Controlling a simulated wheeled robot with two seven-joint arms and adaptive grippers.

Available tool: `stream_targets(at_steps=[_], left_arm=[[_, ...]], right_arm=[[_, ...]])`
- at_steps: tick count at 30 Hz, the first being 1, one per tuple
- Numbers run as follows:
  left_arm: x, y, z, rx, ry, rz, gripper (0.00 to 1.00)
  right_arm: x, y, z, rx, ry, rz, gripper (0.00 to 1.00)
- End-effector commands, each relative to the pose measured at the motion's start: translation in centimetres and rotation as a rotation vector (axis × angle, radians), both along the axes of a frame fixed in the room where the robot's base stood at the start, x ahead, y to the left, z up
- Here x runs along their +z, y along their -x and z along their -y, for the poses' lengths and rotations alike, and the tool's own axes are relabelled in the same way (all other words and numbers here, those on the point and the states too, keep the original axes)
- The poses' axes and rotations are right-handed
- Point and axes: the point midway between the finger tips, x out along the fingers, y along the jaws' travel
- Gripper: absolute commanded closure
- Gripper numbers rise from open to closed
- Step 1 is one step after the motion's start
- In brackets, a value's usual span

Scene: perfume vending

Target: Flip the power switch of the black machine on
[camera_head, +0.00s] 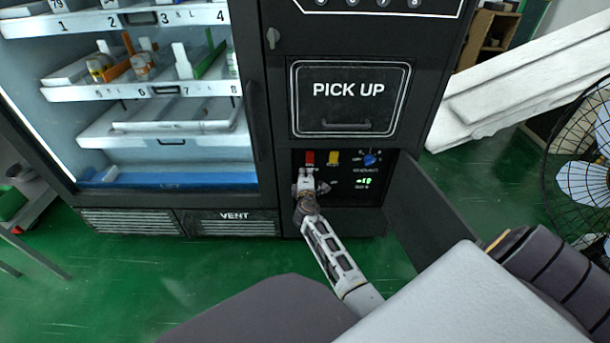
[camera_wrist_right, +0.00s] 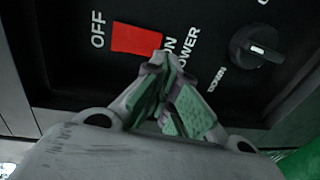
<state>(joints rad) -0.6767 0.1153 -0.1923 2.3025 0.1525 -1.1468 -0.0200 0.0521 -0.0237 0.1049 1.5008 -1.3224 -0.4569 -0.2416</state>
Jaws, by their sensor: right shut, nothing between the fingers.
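The black machine (camera_head: 275,130) is a vending machine with a small control panel in a recess below its PICK UP door. The red power switch (camera_head: 309,157) is at the panel's upper left. In the right wrist view the red switch (camera_wrist_right: 136,40) lies between the labels OFF and ON, with POWER beside them. My right gripper (camera_head: 306,182) is shut and empty in front of the panel, just below the switch. Its fingertips (camera_wrist_right: 165,68) are at the ON end of the red switch; I cannot tell whether they touch it. My left gripper is not in view.
A yellow switch (camera_head: 333,157) and a blue knob (camera_head: 370,159) sit right of the red switch, above a green display (camera_head: 364,181). The panel's open black door (camera_head: 430,215) stands out on the right. A fan (camera_head: 585,150) is at the far right.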

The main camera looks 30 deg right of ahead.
Motion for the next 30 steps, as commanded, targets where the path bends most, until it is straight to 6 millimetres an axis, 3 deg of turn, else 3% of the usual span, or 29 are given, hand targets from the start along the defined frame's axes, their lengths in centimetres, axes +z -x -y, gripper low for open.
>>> stream_targets(at_steps=[17, 30], left_arm=[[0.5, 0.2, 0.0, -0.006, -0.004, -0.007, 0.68], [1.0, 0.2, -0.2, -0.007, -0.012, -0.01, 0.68]], right_arm=[[-0.4, 2.0, -1.1, -0.001, 0.0, -0.001, 1.0], [-1.0, 5.7, -3.3, 0.0, 0.001, -0.003, 1.0]])
